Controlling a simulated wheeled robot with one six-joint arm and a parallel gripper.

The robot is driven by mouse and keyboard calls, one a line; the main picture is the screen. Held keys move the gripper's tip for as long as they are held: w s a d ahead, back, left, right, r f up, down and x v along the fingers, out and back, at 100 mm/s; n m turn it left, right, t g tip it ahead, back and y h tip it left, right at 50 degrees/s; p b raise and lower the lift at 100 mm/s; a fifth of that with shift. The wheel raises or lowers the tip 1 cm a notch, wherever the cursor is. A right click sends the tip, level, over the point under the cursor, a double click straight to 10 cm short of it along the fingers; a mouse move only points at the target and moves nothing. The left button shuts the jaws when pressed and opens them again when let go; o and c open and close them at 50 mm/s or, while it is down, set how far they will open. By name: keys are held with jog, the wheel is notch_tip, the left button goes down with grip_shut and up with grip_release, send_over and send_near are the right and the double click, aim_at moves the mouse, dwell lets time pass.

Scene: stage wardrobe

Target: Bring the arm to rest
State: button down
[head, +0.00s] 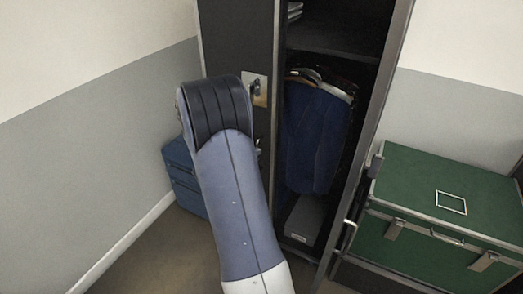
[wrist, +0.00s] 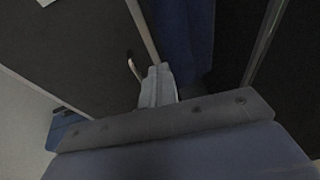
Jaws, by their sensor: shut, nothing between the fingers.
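My arm rises through the middle of the head view, in front of a dark wardrobe (head: 232,40). My gripper is hidden behind the arm there. In the wrist view my gripper (wrist: 158,75) shows as a grey shape with its fingers together and nothing between them. It points towards the wardrobe front, beside a door handle (wrist: 134,69). I cannot tell whether it touches anything.
The wardrobe's right door (head: 374,130) stands open, its handle (head: 350,235) facing out. Blue clothes (head: 315,135) hang inside, above a grey box (head: 305,220). A green trunk (head: 440,190) stands at right, a blue cabinet (head: 183,180) at left. Floor shows at lower left.

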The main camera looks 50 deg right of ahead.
jog(key=shift+s+a+r, duration=0.15)
jog(key=shift+a, duration=0.45)
jog(key=p, duration=0.2)
send_near(270, 140)
jog(key=s+d, duration=0.2)
jog(key=d, duration=0.3)
jog(key=shift+w+d, duration=0.3)
jog(key=shift+d, duration=0.25)
jog(key=shift+r, duration=0.15)
